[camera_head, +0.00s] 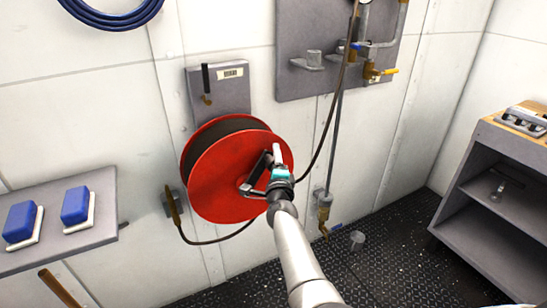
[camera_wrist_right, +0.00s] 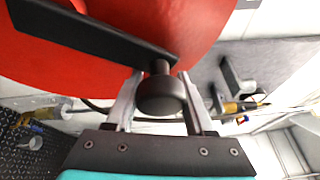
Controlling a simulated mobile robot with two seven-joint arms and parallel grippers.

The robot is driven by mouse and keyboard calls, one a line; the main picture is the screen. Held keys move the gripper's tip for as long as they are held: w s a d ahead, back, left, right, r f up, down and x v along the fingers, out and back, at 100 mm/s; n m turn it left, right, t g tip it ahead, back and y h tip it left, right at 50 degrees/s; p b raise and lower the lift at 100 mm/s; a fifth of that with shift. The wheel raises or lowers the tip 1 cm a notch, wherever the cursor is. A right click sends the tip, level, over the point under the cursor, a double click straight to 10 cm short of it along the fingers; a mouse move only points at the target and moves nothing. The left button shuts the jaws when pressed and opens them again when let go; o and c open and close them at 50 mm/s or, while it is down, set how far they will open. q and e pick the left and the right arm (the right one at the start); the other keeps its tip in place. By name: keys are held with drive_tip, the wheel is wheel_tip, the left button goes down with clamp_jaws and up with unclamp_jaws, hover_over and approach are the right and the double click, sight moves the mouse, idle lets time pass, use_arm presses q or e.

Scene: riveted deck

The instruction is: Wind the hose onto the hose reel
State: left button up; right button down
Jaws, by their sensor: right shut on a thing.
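The red hose reel (camera_head: 222,180) is mounted on the wall in the middle of the head view, its disc facing me. Dark hose (camera_head: 215,130) shows wound behind the disc. One length hangs below it to a nozzle (camera_head: 172,204) at the left; another runs up to the pipes at the right. My right gripper (camera_head: 266,174) is at the right side of the disc. In the right wrist view its fingers (camera_wrist_right: 160,88) are shut on the dark knob (camera_wrist_right: 160,98) of the black crank arm (camera_wrist_right: 85,32). My left gripper is not in view.
A grey panel with pipes (camera_head: 330,50) is on the wall at upper right. A shelf with blue blocks (camera_head: 75,205) juts out at left. A grey cabinet (camera_head: 500,150) stands at right. The dark deck floor (camera_head: 390,240) is mostly clear below.

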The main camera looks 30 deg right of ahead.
drive_tip(key=shift+c, duration=1.4)
unclamp_jaws()
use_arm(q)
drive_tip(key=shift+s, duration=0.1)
